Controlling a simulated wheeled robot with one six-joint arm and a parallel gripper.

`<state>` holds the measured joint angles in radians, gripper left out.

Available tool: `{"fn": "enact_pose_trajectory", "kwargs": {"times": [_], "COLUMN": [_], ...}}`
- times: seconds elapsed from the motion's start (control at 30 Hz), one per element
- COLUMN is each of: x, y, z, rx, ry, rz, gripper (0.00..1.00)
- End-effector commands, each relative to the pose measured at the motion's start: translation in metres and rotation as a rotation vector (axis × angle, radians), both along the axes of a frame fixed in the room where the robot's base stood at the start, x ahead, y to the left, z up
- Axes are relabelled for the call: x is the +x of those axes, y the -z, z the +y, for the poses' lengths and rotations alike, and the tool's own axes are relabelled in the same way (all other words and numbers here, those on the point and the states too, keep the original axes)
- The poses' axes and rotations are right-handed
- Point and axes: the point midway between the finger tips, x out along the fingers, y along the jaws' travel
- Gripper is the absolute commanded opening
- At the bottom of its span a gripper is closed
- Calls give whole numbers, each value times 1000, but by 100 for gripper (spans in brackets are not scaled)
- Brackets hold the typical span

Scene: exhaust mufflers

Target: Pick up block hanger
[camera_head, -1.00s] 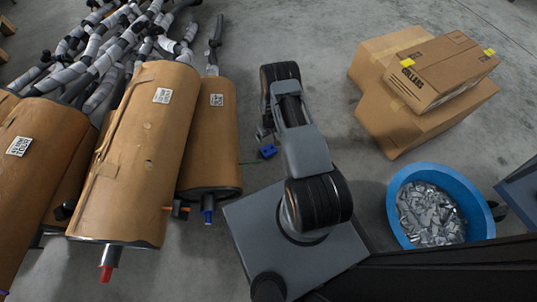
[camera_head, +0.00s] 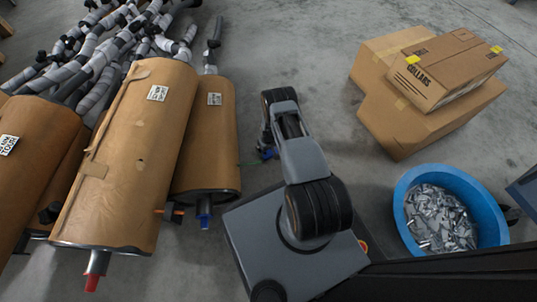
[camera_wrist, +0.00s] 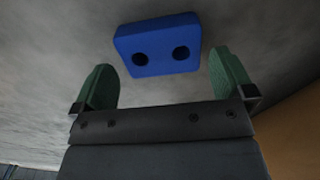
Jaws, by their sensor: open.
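The block hanger (camera_wrist: 158,59), a blue block with two dark round holes, shows in the wrist view just beyond my fingertips. It lies between the lines of the two fingers, and neither finger touches it. My gripper (camera_wrist: 166,74) has two green fingers spread wide with nothing between them.
Large brown wrapped mufflers (camera_head: 130,150) stand close on the left, with grey-wrapped pipes behind. Cardboard boxes (camera_head: 400,125) are at the right. A blue tub (camera_head: 492,205) of metal pieces stands at the lower right. Bare floor lies between the arm and the boxes.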

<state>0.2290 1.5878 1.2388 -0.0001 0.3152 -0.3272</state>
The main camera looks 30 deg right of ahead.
Motion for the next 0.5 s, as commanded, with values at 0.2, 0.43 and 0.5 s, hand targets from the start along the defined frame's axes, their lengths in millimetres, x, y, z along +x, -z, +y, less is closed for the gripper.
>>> {"fn": "enact_pose_trajectory", "kwargs": {"times": [0.2,0.43,0.5], "x": [0,0,0], "y": [28,27,27], "z": [0,0,0], "rx": [0,0,0], "ry": [0,0,0], "rz": [0,0,0], "gripper": [100,98,91]}}
